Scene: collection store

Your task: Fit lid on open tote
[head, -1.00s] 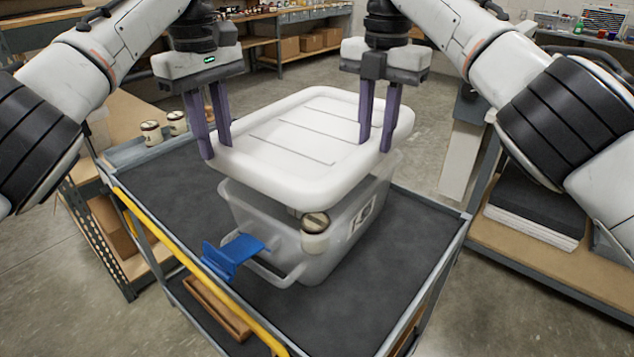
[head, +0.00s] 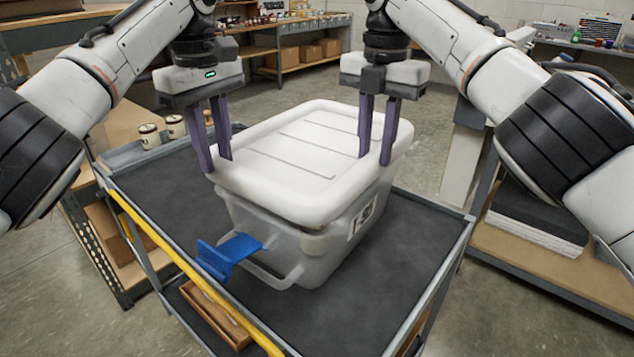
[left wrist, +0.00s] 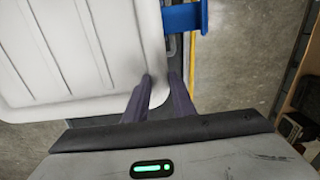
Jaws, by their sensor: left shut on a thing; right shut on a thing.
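The white lid (head: 300,145) lies level over the open tote (head: 335,262), a translucent box on the cart. The lid's underside is at or just above the tote's rim; I cannot tell whether it is seated all round. My left gripper (head: 217,163) is shut on the lid's left edge, and my right gripper (head: 375,160) is shut on its right edge. The left wrist view shows the lid (left wrist: 75,50) and my left gripper's fingers (left wrist: 160,82) at its edge. A blue latch (head: 228,256) sticks out from the tote's near end. A jar inside (head: 312,243) is mostly hidden.
The tote stands on a cart with a dark top (head: 415,235) and a yellow front rail (head: 185,262). A shelf with dark and white slabs (head: 535,215) is at right. The cart top is clear around the tote.

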